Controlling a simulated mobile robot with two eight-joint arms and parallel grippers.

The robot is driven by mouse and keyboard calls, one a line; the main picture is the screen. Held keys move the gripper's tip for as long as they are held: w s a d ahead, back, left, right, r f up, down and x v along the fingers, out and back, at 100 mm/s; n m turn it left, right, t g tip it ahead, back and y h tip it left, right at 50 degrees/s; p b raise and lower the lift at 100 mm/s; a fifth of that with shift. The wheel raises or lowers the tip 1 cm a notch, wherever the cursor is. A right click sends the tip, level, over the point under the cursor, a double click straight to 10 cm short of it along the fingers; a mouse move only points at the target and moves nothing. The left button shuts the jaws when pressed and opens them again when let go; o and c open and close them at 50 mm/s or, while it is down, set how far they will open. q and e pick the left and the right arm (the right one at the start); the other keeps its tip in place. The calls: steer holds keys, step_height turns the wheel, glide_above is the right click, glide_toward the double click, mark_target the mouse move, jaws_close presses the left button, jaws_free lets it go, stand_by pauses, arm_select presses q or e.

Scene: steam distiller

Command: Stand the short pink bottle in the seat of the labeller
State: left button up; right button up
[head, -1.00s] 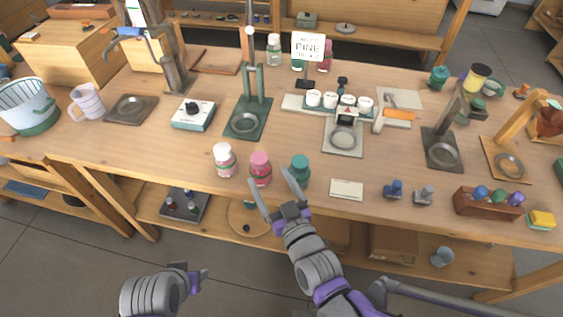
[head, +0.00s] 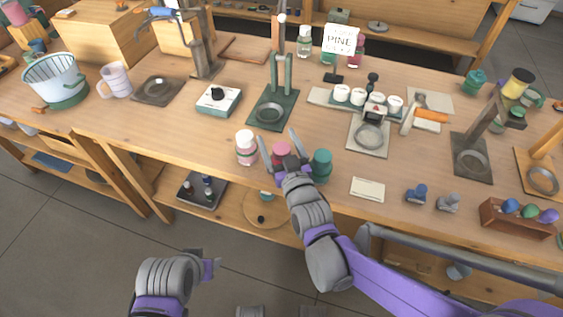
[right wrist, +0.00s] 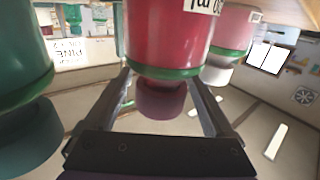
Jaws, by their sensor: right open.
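The short pink bottle (head: 281,148) stands near the table's front edge, between a white-capped pink bottle and a teal bottle. My right gripper (head: 279,138) is open, with one finger on each side of the pink bottle. In the right wrist view the bottle (right wrist: 168,35) appears upside down between the spread fingers, with no clear grip on it. Several stands with round seats are on the table, including a grey one (head: 352,147) and a green one (head: 257,123); I cannot tell surely which is the labeller. My left gripper (head: 208,266) is low at the front, away from the table.
The white-capped bottle (head: 247,149) and teal bottle (head: 320,166) stand close on either side of the right gripper. A pale card (head: 368,189) lies to the right. A PINE sign (head: 340,40) stands at the back. Bare table lies between the bottles and the stands.

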steer(key=shift+s, duration=0.1)
jaws_close()
stand_by(0.3)
